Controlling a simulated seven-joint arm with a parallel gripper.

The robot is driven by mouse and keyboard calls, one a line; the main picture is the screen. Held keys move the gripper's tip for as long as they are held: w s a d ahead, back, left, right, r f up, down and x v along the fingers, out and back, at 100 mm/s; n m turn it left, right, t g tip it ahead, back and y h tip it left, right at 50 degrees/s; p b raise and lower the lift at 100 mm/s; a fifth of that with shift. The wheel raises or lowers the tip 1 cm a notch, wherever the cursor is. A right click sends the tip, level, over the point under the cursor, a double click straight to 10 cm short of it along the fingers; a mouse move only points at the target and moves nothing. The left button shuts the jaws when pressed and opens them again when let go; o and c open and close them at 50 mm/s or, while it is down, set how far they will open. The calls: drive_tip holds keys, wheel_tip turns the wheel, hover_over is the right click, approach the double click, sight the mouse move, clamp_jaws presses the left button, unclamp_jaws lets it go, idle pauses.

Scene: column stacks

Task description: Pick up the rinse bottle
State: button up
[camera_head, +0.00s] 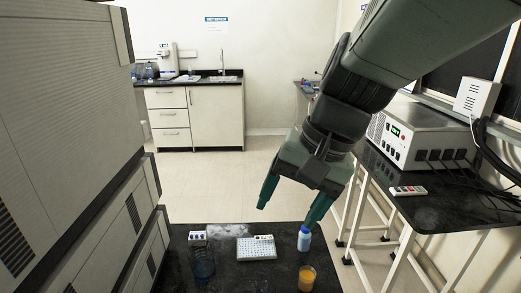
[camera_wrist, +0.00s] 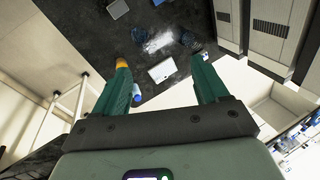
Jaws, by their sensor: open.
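The two fingers also show in the wrist view (camera_wrist: 159,62).
A beaker of orange liquid (camera_head: 306,278) stands in front of the bottle. A white well tray (camera_head: 257,247) lies to its left.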

drive_tip(key=w+d+f+m+t+y, duration=0.2)
drive_tip(key=w+d+f+m+y, duration=0.1)
drive_tip(key=w+f+m+y, duration=1)
drive_tip(key=w+d+f+m+t+h, duration=0.3)
drive_tip(key=w+d+f+m+t, duration=0.35)
drive_tip(key=w+f, duration=0.2)
drive_tip(key=m+t+h, duration=0.3)
drive_tip(key=m+t, duration=0.2)
drive_tip(key=m, duration=0.2)
approach(300, 234)
drive_tip(key=shift+n, duration=0.25)
drive_tip(key=w, duration=0.1)
drive_tip(key=w+f, duration=0.1)
drive_tip(key=w, duration=0.2)
drive_tip(key=shift+a+f, duration=0.15)
drive_tip(key=shift+a, duration=0.25)
drive_tip(key=shift+f+x, duration=0.2)
drive_tip(key=shift+x, duration=3.6)
drive_tip(key=shift+s, duration=0.15)
drive_tip(key=c, duration=1.1)
